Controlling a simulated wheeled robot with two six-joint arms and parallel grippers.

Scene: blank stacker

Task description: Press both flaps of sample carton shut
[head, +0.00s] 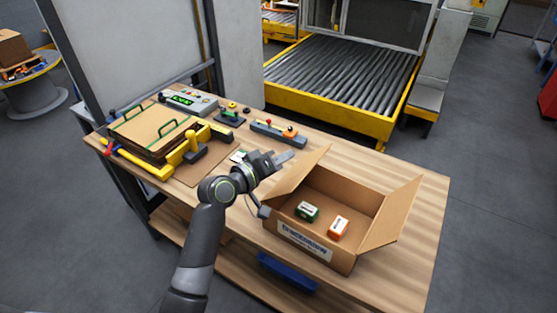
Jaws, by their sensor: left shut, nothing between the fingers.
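The sample carton (352,190) is an open brown cardboard box on the right part of the wooden table. Its left flap (298,172) stands up and leans outward to the left. Its right flap (391,215) also stands up and leans outward to the right. Inside lie a green-and-white small box (307,212) and an orange-and-white small box (338,227). My left gripper (284,157) is shut and empty, just left of the left flap's upper part; I cannot tell whether it touches the flap. My right gripper is not in view.
Left on the wooden table (402,270) are a board stack with green handles (145,127), a yellow clamp (192,143), a control box with a green display (187,101) and a grey tool with a red knob (275,133). A roller conveyor (340,78) stands behind. The table's right end is clear.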

